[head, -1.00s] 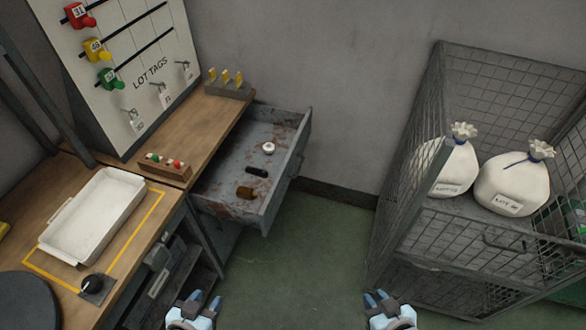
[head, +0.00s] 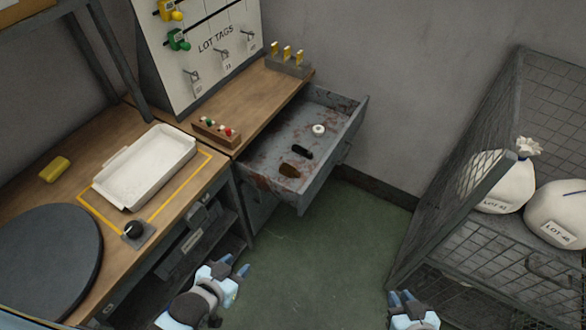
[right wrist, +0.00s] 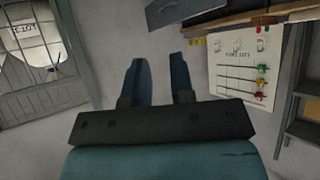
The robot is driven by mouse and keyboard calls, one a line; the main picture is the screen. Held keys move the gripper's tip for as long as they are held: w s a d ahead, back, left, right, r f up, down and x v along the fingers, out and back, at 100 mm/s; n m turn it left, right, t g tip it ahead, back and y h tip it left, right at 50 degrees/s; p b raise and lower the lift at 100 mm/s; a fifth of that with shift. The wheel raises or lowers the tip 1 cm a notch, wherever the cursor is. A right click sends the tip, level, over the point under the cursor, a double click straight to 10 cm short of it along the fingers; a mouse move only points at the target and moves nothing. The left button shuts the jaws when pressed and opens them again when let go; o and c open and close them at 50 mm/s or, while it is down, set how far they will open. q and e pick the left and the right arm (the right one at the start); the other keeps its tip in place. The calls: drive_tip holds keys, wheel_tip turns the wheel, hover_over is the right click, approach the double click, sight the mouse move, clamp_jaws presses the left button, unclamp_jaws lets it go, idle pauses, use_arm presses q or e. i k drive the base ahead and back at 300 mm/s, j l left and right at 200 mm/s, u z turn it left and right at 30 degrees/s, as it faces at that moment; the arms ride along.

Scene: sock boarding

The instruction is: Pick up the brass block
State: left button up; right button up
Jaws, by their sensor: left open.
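A yellow, brass-coloured block (head: 54,169) lies on the wooden bench at the left in the head view, left of the white tray. A small brown piece (head: 289,171) lies in the open drawer; I cannot tell its material. My left gripper (head: 234,266) is open and empty above the floor in front of the bench, well apart from both. My right gripper (head: 401,297) is at the bottom, right of centre, far from both. In the right wrist view its fingers (right wrist: 160,80) stand apart with nothing between them.
A white tray (head: 150,167), a dark round plate (head: 45,262) and a black knob (head: 133,230) are on the bench. The open drawer (head: 335,140) juts out, holding a white ring (head: 319,129) and a black piece (head: 303,152). A wire cage (head: 460,170) with sacks stands right. The floor between is clear.

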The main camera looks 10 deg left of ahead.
sight(288, 170)
drive_tip(key=l+u, duration=0.1)
drive_tip(key=u, duration=0.35)
drive_tip(key=l+u, duration=0.1)
drive_tip(key=u, duration=0.35)
drive_tip(key=l+u, duration=0.1)
drive_tip(key=u, duration=0.35)
drive_tip(key=i+l+u, duration=0.25)
drive_tip(key=i+l, duration=0.1)
